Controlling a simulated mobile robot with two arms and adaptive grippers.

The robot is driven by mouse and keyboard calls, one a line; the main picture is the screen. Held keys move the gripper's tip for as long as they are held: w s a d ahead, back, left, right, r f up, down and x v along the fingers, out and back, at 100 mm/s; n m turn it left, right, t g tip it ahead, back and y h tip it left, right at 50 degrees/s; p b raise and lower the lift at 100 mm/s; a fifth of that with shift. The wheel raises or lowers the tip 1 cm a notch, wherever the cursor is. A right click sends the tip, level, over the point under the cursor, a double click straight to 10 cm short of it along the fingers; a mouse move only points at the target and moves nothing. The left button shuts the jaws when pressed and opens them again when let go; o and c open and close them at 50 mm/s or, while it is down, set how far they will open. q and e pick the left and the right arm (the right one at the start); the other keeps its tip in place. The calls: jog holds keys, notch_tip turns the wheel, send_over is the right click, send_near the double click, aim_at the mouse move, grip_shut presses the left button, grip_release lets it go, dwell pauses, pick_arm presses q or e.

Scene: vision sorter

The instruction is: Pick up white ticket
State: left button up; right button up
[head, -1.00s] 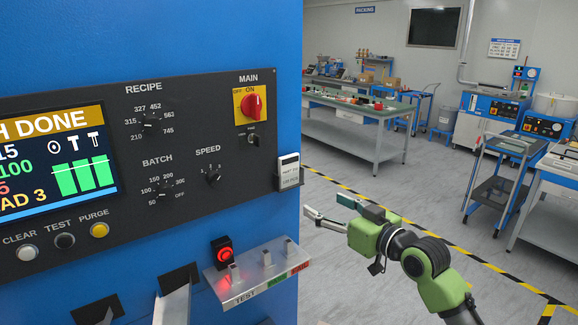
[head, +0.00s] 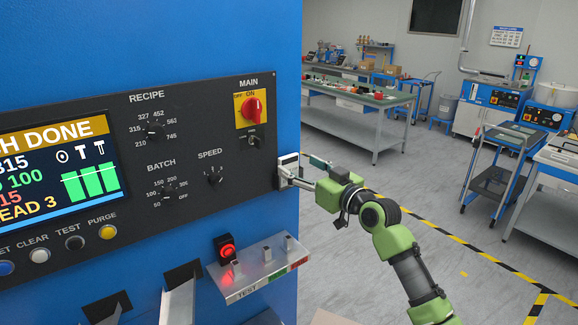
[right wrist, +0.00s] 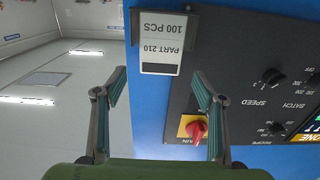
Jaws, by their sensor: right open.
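The white ticket (head: 289,162) is at the right edge of the machine's dark panel, partly covered by my right gripper in the head view. In the right wrist view the ticket (right wrist: 161,48) appears upside down, reads "PART 210" and "100 PCS", and sits in a dark holder (right wrist: 134,30). My right gripper (head: 298,170) is open with its fingers pointing at the ticket. In the right wrist view the ticket lies just beyond and between the open fingertips (right wrist: 159,75), with nothing held. I cannot tell whether a finger touches it. My left gripper is not in view.
The blue machine (head: 200,30) fills the left, with a red main switch (head: 251,106) and knobs near the ticket. Floor to the right is open; a bench (head: 355,115) stands behind.

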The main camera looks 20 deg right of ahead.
aim_at(290, 160)
jog(key=p+x, duration=0.1)
jog(key=x, duration=0.2)
jog(key=shift+w+a+r, duration=0.1)
jog(key=shift+w+a, duration=0.05)
jog(key=shift+w, duration=0.1)
jog(key=c, duration=1)
